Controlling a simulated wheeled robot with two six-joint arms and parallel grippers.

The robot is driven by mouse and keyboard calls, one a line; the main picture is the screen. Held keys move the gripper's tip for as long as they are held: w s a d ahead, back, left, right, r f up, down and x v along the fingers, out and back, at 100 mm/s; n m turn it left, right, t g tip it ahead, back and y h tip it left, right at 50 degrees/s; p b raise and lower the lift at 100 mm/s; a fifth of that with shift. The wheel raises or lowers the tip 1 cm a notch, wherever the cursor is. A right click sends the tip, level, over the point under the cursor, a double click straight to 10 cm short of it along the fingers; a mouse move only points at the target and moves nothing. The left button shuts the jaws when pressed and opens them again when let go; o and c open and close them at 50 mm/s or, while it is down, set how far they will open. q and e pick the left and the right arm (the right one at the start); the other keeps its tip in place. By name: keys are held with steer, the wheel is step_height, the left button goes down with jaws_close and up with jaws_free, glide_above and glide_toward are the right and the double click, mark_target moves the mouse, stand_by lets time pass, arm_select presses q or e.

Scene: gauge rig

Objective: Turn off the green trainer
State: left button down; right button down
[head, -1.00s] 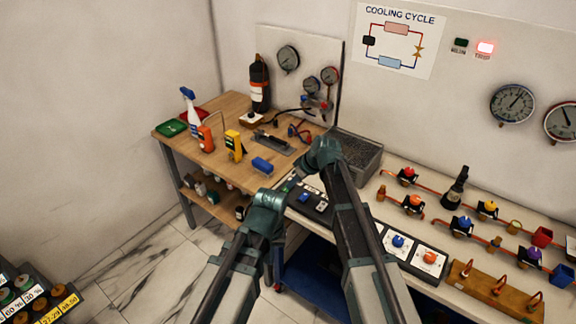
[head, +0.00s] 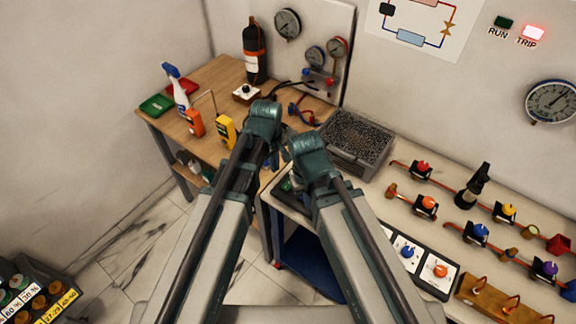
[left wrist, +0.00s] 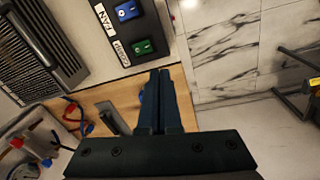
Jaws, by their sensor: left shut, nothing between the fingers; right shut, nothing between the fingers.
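A black switch panel (left wrist: 115,30) shows at the top of the left wrist view. It carries a blue switch (left wrist: 127,11) beside the label FAN and a green switch (left wrist: 143,47) beside a label I cannot read surely. My left gripper (left wrist: 160,73) is shut and empty, its tips just below the green switch in that picture; I cannot tell whether they touch. In the head view my left gripper (head: 273,138) is over the bench corner. My right gripper (head: 289,158) is shut and empty beside it. Both wrists largely hide the panel there.
A grey mesh-topped box (head: 352,140) stands behind the grippers. A wooden bench (head: 205,108) with meters and a bottle is at left. Valves on red pipes (head: 440,180) fill the right bench. The red TRIP lamp (head: 533,33) is lit; the RUN lamp (head: 503,22) is dark.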

mark_target(288, 183)
arm_select(q)
steer(key=w+d+n, duration=0.2)
steer(key=w+d, duration=0.1)
steer(key=shift+w+d+r+n+p, duration=0.1)
steer(key=shift+w+r+n+p, duration=0.1)
steer(key=shift+r+n+p, duration=0.15)
steer(key=shift+f, duration=0.1)
steer(key=f+b, duration=0.4)
steer(key=w+f+b, duration=0.1)
steer(key=f+b, duration=0.4)
steer(key=d+f+b, duration=0.1)
steer(key=f+b, duration=0.3)
steer(key=b, duration=0.1)
steer(key=shift+w+f, duration=0.15)
steer(key=shift+f, duration=0.2)
